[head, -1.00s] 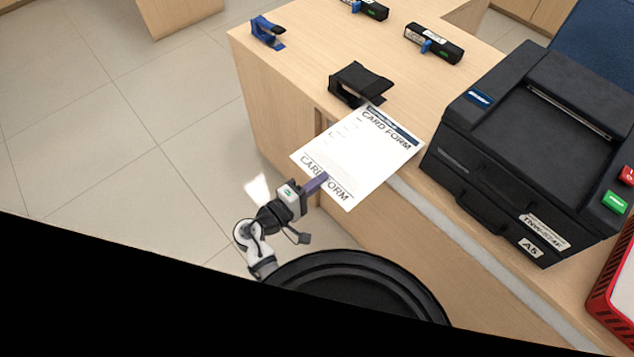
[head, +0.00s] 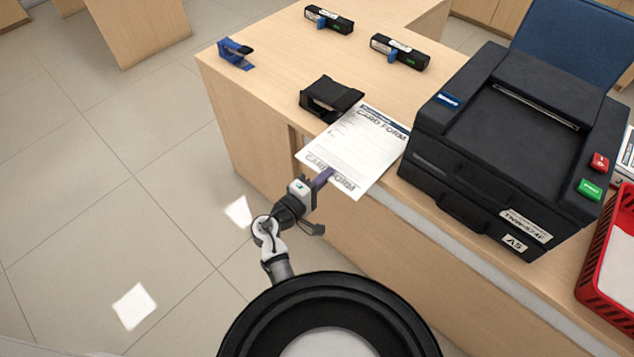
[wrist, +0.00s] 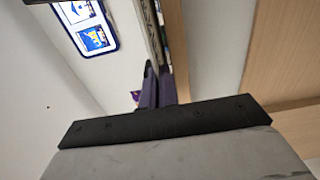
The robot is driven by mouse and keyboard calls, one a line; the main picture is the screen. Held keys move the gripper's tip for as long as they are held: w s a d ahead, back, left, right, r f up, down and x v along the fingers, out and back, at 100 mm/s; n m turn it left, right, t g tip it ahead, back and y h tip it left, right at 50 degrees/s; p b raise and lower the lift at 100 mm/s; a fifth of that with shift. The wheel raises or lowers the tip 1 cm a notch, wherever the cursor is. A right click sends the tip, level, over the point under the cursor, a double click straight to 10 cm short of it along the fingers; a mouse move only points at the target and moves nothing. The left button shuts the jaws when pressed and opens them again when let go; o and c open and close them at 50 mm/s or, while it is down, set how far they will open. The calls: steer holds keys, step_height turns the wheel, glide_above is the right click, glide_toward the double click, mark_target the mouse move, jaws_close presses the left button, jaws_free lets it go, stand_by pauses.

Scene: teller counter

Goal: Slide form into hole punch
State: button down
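The white card form (head: 356,150) is held out level at the counter's front edge, its far end by the hole punch. The black hole punch (head: 331,97) stands on the counter near that edge, just beyond the form's far left corner. I cannot tell whether the form's edge is inside its slot. My gripper (head: 323,177) is shut on the form's near edge, with its purple fingers at the printed title. In the wrist view the purple fingers (wrist: 152,88) are close together, and the form is hard to make out there.
A blue stapler (head: 236,53) stands at the counter's far left corner. Two black stamp-like items (head: 400,51) lie at the back. A large black printer (head: 500,140) stands right of the form, close to it. A red tray (head: 607,255) is at the right edge.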

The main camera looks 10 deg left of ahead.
mark_target(326, 154)
steer(key=x, duration=0.6)
steer(key=shift+f, duration=0.15)
steer(key=shift+w+a+f+b, duration=0.1)
steer(key=shift+w+a+b, duration=0.6)
steer(key=shift+a, duration=0.3)
steer(key=shift+w+a+f+b, duration=0.1)
steer(key=shift+w+a+b, duration=0.55)
steer(key=shift+a, duration=0.3)
steer(key=shift+s+d+f+b, duration=0.1)
steer(key=shift+f+b, duration=0.1)
steer(key=shift+b, duration=0.15)
steer(key=c, duration=1.6)
jaws_free()
steer(key=shift+s, duration=0.1)
